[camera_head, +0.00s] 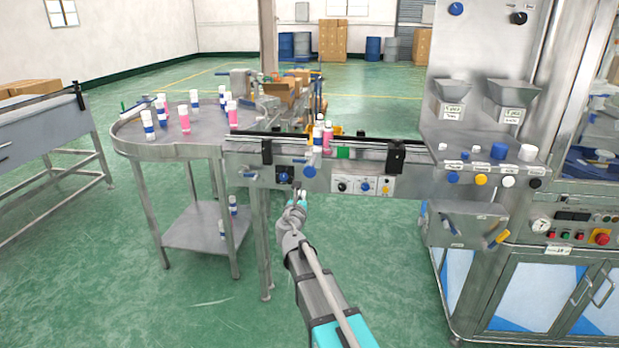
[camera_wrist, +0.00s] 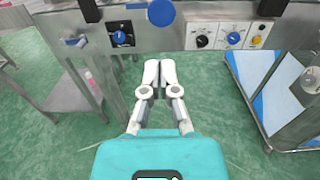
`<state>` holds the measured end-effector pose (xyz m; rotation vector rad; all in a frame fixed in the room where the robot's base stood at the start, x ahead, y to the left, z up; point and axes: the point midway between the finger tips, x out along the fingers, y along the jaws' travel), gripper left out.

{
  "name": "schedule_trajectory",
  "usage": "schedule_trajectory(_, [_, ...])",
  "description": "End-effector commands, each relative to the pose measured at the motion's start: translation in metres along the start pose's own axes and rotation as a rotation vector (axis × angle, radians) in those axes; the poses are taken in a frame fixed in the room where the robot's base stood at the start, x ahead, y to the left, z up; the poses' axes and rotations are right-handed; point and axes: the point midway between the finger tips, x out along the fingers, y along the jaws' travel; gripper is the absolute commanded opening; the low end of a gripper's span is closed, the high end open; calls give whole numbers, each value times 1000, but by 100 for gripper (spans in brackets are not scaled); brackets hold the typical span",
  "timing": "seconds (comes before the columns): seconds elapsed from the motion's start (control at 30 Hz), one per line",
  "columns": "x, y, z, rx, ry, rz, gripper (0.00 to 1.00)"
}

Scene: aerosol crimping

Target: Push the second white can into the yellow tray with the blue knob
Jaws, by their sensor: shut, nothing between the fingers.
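My gripper (camera_head: 298,190) is shut and empty, in front of and a little below the conveyor's front panel. In the wrist view its two fingertips (camera_wrist: 160,72) are together, pointing at the panel. A round blue knob (camera_head: 309,171) sticks out of the panel; it also shows in the wrist view (camera_wrist: 161,12), above and apart from the fingertips. A white can with a blue band (camera_head: 318,133) and a pink can with a white top (camera_head: 327,139) stand close together on the conveyor above the knob. A yellow thing (camera_head: 337,130), perhaps the tray, is partly hidden behind them.
A black switch with a blue centre (camera_head: 285,175) is left of the knob, and a white panel with several switches (camera_head: 363,186) is to its right. A round steel table (camera_head: 205,138) holds several cans. A steel machine (camera_head: 485,170) stands at the right.

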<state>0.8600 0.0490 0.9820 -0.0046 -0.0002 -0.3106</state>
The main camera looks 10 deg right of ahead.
Motion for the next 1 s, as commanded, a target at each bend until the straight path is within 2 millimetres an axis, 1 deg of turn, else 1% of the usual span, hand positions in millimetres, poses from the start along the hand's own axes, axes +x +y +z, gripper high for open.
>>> schedule_trajectory(0.27, [4, -1, 0, 3, 1, -2, 0])
schedule_trajectory(0.47, [19, -1, 0, 4, 1, -3, 0])
schedule_trajectory(0.67, [45, 0, 0, 4, 1, -4, 0])
schedule_trajectory(1.0, [98, -1, 0, 4, 1, -4, 0])
